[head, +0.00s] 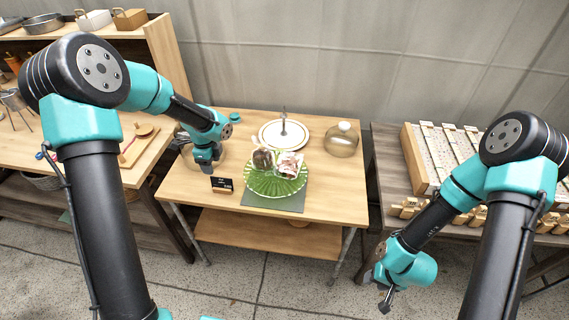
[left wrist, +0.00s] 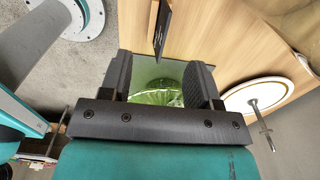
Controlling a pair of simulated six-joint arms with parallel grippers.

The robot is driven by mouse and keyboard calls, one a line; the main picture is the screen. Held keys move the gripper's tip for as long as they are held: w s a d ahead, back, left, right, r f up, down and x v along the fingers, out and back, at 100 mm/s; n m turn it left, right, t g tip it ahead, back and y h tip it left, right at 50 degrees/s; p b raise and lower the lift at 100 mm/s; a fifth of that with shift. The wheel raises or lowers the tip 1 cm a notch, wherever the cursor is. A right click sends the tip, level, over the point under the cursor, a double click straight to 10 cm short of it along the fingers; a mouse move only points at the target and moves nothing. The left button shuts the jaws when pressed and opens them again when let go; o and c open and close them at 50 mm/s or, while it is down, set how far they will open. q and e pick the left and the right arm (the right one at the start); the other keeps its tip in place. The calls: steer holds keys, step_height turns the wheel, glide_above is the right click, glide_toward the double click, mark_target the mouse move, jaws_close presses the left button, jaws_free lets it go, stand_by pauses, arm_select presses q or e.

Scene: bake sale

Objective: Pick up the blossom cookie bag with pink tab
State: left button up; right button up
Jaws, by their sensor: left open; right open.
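Two bags lie on a green ribbed glass plate (head: 262,187) on the middle table. One is a dark brown bag (head: 263,158); beside it on the right is a whitish bag with pink-red marks (head: 289,165). A pink tab is too small to make out. My left gripper (head: 205,166) is open and empty, above the table to the left of the green plate. In the left wrist view the open jaws (left wrist: 160,88) frame part of the green plate (left wrist: 158,97); no bag shows clearly there. My right gripper (head: 384,298) is open, low at the right, away from the bags.
A black sign (head: 222,185) stands left of the green plate. Behind are a gold-rimmed white plate (head: 270,131) with an upright utensil and a glass dome (head: 342,140). The front right of the wooden table (head: 335,205) is clear.

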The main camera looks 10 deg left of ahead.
arm_select(q)
steer(key=shift+o, duration=0.2)
stand_by(0.3)
steer(key=o, duration=0.4)
